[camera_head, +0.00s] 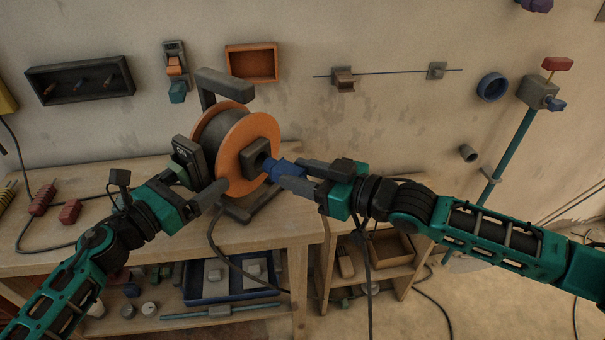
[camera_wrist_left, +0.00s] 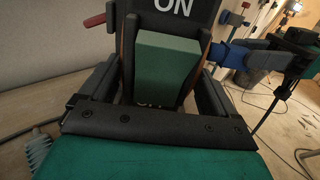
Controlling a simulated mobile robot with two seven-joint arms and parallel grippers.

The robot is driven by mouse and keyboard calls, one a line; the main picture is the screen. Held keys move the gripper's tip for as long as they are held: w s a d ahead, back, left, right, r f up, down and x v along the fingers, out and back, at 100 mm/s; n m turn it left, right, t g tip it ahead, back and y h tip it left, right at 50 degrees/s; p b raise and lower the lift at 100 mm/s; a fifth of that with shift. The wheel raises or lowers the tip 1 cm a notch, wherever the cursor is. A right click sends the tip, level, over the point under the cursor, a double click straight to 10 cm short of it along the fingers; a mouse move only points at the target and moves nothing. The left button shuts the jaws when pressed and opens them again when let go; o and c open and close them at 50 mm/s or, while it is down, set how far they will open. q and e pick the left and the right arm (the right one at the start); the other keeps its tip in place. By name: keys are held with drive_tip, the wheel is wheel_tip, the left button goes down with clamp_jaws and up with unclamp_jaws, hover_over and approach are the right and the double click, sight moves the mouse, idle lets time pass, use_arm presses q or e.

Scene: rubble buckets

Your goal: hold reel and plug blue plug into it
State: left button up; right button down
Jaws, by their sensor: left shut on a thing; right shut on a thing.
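The reel (camera_head: 243,133) has orange discs, a dark drum and a dark frame, and stands upright on the workbench. A dark switch box (camera_head: 187,157) marked ON is on its left side. My left gripper (camera_head: 198,178) is shut on the reel at this box; in the left wrist view its fingers flank a green block (camera_wrist_left: 166,68) below the ON marking. My right gripper (camera_head: 299,174) is shut on the blue plug (camera_head: 283,168), which also shows in the left wrist view (camera_wrist_left: 233,55). The plug's front meets the dark hub socket (camera_head: 257,157); I cannot tell how deep it sits.
The workbench (camera_head: 285,222) has red parts (camera_head: 70,211) and cable at left. Below it are a blue tray (camera_head: 205,296) and a small shelf with a wooden box (camera_head: 391,248). A cable hangs below the reel and right gripper. Open floor lies at right.

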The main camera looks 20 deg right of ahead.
sight(294, 170)
drive_tip(key=shift+w+a, duration=0.1)
drive_tip(key=shift+x, duration=1.35)
drive_tip(key=shift+w+r, duration=0.2)
drive_tip(key=shift+r, duration=0.05)
idle(0.5)
drive_tip(key=c, duration=0.5)
unclamp_jaws()
drive_tip(key=shift+c, duration=0.2)
drive_tip(key=shift+s+f, duration=0.1)
use_arm(q)
drive_tip(key=shift+d, duration=0.1)
use_arm(e)
drive_tip(key=v, duration=1.2)
